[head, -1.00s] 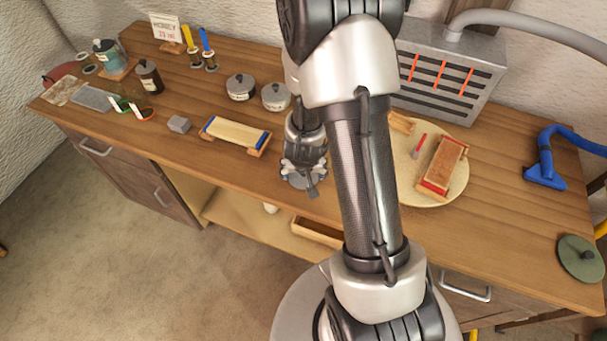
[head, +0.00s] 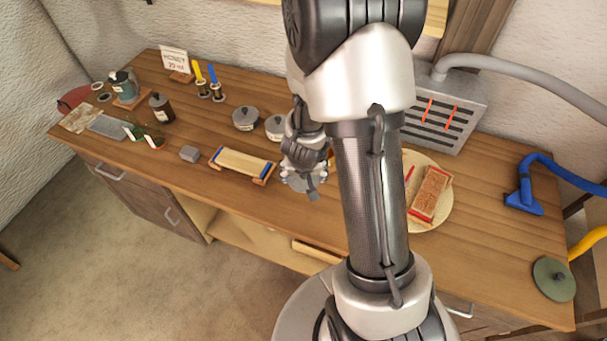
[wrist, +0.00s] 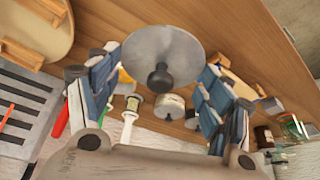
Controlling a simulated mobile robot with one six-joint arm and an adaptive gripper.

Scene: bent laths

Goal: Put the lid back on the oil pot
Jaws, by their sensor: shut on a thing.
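In the head view the lid (head: 299,184) hangs under my gripper, above the front part of the bench, right of the small wooden rack. Two grey pots stand behind it, the left one (head: 245,119) and the right one (head: 275,128), which my arm partly hides. A teal pot (head: 123,87) stands at the far left. I cannot tell which is the oil pot.
A wooden rack (head: 243,163), a grey block (head: 189,154) and a brown bottle (head: 161,108) stand to the left. A round board (head: 432,212) with a red-edged block, a blue nozzle (head: 523,198) and a green lid (head: 553,279) lie to the right.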

